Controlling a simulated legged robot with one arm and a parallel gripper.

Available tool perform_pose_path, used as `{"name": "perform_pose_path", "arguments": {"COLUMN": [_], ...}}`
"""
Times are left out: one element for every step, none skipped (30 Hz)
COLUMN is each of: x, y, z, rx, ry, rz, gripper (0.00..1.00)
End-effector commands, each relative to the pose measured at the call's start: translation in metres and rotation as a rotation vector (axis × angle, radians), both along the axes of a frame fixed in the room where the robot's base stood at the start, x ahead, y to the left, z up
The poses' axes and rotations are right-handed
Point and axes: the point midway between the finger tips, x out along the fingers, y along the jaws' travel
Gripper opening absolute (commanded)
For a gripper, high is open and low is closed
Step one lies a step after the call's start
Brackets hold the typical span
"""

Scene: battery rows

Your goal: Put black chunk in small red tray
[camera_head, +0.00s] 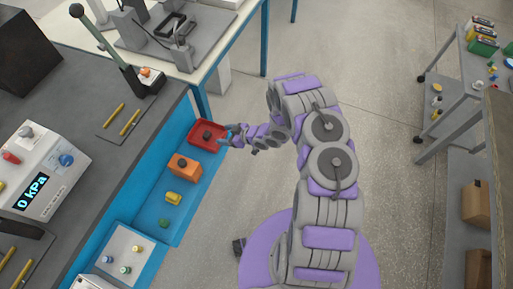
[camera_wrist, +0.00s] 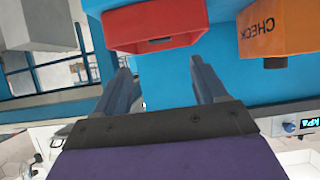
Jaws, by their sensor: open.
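The small red tray (camera_head: 194,142) sits at the far end of the blue shelf, with a small black chunk (camera_head: 207,135) inside it. In the wrist view the red tray (camera_wrist: 150,18) is at the top, and the chunk inside is mostly hidden by its wall. My gripper (camera_head: 223,138) is at the tray's right edge in the head view; whether it touches is unclear. In the wrist view my gripper (camera_wrist: 163,80) is open, with nothing seen between the fingers.
An orange box (camera_head: 184,173) marked CHECK (camera_wrist: 268,20) stands beside the tray, with a dark piece (camera_wrist: 275,62) at its opening. A yellow piece (camera_head: 173,198) and a green piece (camera_head: 163,222) lie farther along the blue shelf (camera_head: 150,208). A grey workbench (camera_head: 95,140) borders it.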

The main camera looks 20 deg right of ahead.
Motion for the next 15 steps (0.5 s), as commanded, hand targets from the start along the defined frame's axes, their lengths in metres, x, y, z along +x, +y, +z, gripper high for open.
{"name": "perform_pose_path", "arguments": {"x": [0.000, 0.000, 0.002, 0.003, 0.005, 0.009, 0.013, 0.018, 0.023, 0.028, 0.032, 0.036, 0.040, 0.042, 0.045], "y": [0.000, -0.001, -0.002, -0.004, -0.008, -0.014, -0.020, -0.027, -0.038, -0.047, -0.058, -0.072, -0.082, -0.092, -0.104], "z": [0.000, 0.000, 0.001, 0.002, 0.003, 0.007, 0.011, 0.015, 0.021, 0.027, 0.034, 0.043, 0.051, 0.059, 0.070], "rx": [0.000, -0.002, -0.009, -0.018, -0.032, -0.058, -0.081, -0.109, -0.153, -0.186, -0.222, -0.271, -0.306, -0.340, -0.380], "ry": [0.000, 0.000, 0.000, 0.001, 0.003, 0.006, 0.006, 0.009, 0.018, 0.022, 0.029, 0.042, 0.050, 0.060, 0.072], "rz": [0.000, 0.000, -0.003, -0.007, -0.011, -0.021, -0.030, -0.043, -0.062, -0.079, -0.098, -0.126, -0.148, -0.171, -0.201], "gripper": [0.71, 0.71, 0.71, 0.71, 0.71, 0.71, 0.71, 0.71, 0.71, 0.71, 0.71, 0.71, 0.71, 0.71, 0.71]}}
